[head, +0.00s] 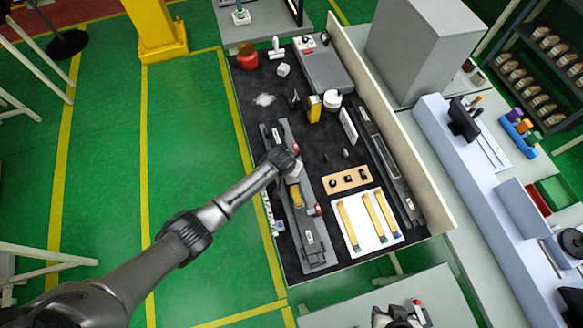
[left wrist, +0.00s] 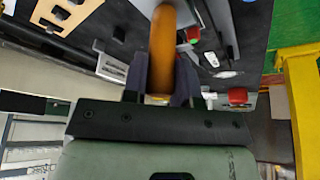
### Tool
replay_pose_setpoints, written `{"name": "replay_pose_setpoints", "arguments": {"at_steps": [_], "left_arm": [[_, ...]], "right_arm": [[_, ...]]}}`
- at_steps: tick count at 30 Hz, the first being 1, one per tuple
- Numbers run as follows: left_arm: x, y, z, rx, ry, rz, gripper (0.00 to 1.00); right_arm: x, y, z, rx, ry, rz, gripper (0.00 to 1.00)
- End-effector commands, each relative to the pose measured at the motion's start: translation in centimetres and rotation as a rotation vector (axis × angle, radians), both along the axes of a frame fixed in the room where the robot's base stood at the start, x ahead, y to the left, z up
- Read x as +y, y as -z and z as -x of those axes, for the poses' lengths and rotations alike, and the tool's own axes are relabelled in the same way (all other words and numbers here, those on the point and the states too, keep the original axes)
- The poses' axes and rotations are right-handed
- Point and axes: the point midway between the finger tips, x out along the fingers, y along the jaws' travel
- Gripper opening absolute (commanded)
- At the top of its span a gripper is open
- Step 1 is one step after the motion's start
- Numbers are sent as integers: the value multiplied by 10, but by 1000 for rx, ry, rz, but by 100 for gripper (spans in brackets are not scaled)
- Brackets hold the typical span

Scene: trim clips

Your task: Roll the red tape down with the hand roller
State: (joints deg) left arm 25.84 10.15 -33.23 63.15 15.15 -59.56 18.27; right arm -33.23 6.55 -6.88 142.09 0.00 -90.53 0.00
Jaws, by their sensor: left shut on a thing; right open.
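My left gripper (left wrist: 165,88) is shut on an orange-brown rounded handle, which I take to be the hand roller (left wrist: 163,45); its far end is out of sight. In the head view the left arm reaches in from the left over the long grey fixture (head: 314,250). Its wrist hides the left fingers and most of what they hold. My right gripper (head: 400,314) is at the bottom edge, open, apart from the mat. Red parts show on the fixture, one near its middle (head: 318,210); I cannot tell which, if any, is the red tape.
A white board (head: 361,237) with yellow strips and a wooden block with dark holes (head: 349,180) lie right of the fixture. A red round container (head: 248,55) stands at the far left corner. A tall panel (head: 400,135) edges the right side.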

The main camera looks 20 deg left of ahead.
Motion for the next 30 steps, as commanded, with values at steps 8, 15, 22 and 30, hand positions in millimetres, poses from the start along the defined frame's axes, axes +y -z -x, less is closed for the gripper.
{"name": "replay_pose_setpoints", "arguments": {"at_steps": [8,15,22,30], "left_arm": [[8,8,-3,14,-2,-7,0],[13,8,-10,14,-2,-8,0],[18,8,-15,14,-1,-7,0],[20,7,-19,13,-2,-6,0]], "right_arm": [[0,7,0,0,0,0,43],[-1,11,0,0,-3,4,43],[-3,15,0,0,-7,11,43],[-3,17,0,0,-6,9,43]]}}
